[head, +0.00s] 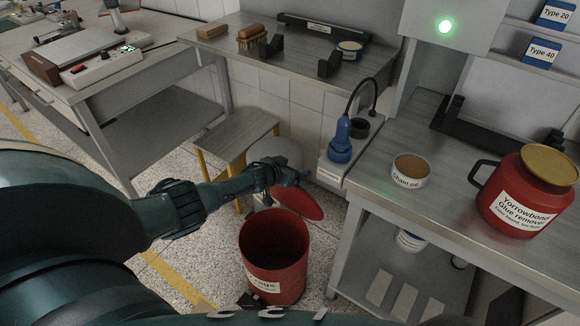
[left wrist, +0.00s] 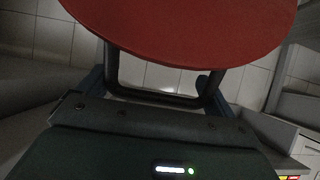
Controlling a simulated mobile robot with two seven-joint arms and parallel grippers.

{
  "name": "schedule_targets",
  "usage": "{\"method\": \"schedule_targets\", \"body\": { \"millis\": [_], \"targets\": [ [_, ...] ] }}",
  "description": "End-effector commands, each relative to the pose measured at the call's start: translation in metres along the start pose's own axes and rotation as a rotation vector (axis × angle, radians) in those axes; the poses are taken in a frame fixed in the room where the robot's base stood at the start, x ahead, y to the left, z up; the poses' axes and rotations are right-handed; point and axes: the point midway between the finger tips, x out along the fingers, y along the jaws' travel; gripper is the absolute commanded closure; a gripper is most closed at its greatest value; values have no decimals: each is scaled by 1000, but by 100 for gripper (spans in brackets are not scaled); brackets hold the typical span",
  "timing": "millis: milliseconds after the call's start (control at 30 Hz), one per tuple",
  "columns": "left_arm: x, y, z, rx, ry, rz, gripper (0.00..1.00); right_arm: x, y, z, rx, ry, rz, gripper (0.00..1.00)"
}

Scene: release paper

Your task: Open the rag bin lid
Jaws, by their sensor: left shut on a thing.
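The red rag bin (head: 270,270) stands on the speckled floor between the benches, its mouth open to view and its inside dark. Its round red lid (head: 297,201) is raised and tilted above the bin's back right rim. My left gripper (head: 290,176) is at the lid's upper edge, shut on the lid. In the left wrist view the lid (left wrist: 190,30) fills the top, with a dark handle-like bar (left wrist: 160,97) below it. My right gripper shows in neither view.
A small yellow-legged stool (head: 238,135) stands behind my arm. Another bench (head: 270,65) is at the back.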

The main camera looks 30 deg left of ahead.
Motion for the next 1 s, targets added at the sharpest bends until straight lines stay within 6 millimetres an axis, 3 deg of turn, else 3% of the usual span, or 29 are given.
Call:
{"method": "schedule_targets", "body": {
  "millis": [33,433,467,533,833,1000],
  "targets": [
    [-1,-2,7,2,-12,-7,50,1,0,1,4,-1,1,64],
    [-1,-2,9,3,-14,-7,50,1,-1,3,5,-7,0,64],
    [-1,-2,9,3,-14,-7,7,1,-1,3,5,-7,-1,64],
    [-1,-2,8,3,-13,-6,1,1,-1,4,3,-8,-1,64],
    [-3,-1,3,1,-6,-2,0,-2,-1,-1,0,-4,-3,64],
    [-20,-1,0,0,-7,-2,0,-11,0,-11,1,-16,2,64]
  ]
}}
